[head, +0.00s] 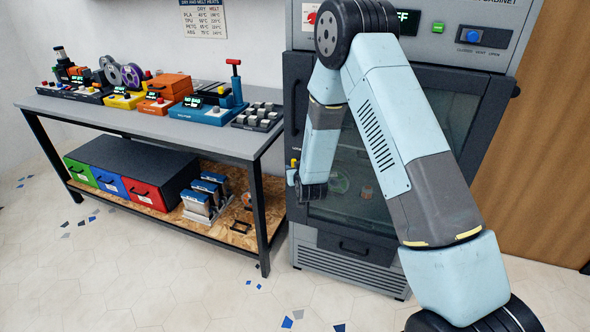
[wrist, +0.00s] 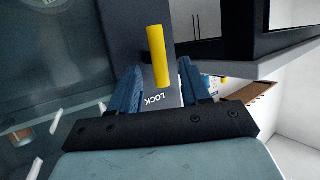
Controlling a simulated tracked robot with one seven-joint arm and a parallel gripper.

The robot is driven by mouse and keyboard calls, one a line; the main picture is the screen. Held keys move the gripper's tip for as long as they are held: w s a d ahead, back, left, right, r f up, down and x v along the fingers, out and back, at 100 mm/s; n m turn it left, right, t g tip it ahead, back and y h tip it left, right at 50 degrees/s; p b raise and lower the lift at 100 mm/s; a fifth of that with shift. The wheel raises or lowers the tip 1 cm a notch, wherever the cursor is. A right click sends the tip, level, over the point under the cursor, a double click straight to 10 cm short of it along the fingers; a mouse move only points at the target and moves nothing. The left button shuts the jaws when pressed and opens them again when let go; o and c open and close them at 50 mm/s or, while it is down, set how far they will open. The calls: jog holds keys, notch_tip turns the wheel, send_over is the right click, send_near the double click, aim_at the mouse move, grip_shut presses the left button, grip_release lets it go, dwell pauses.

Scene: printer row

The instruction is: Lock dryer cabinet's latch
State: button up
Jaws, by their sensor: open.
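The dryer cabinet (head: 350,225) stands behind my arm, with a dark glass door that looks closed. Its latch shows in the wrist view as a yellow lever (wrist: 158,55) on a dark grey upright strip, above a white "LOCK" label. In the head view only a small yellow bit shows at the door's left edge. My gripper (wrist: 160,70) is open, with its two blue fingers on either side of the lever's lower end in the picture. I cannot tell whether they touch it. In the head view my gripper (head: 293,177) is beside the cabinet's left edge.
A workbench (head: 205,138) with small machines and spools stands left of the cabinet, close to my gripper. Its lower shelf holds coloured drawers (head: 112,180). A dark bench part (wrist: 225,50) shows right of my fingers in the wrist view. The floor in front is mostly clear.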

jog(key=v, duration=1.2)
jog(key=shift+a+r, duration=0.1)
jog(key=s+d+r+g+h, duration=0.1)
jog(key=s+d+r, duration=0.1)
jog(key=d+r, duration=0.35)
jog(key=s+d+r+m+g, duration=0.1)
jog(key=s+d+r+g, duration=0.1)
jog(key=r, duration=0.7)
jog(key=s+d+r+g+h, duration=0.1)
jog(key=s+d+r, duration=0.1)
jog(key=d+r, duration=0.35)
jog(key=s+d+r+g, duration=0.1)
jog(key=s+d+r, duration=0.2)
jog(key=s, duration=0.5)
jog(key=s+d+r+m+g+h, duration=0.1)
jog(key=s+d+r, duration=0.1)
jog(key=s+r, duration=0.3)
jog(key=s+d+r+g, duration=0.2)
jog(key=s+d+r, duration=0.1)
jog(key=s, duration=0.9)
jog(key=shift+s+d+r+m, duration=0.35)
jog(key=shift+r+m, duration=0.05)
jog(key=shift+r, duration=0.15)
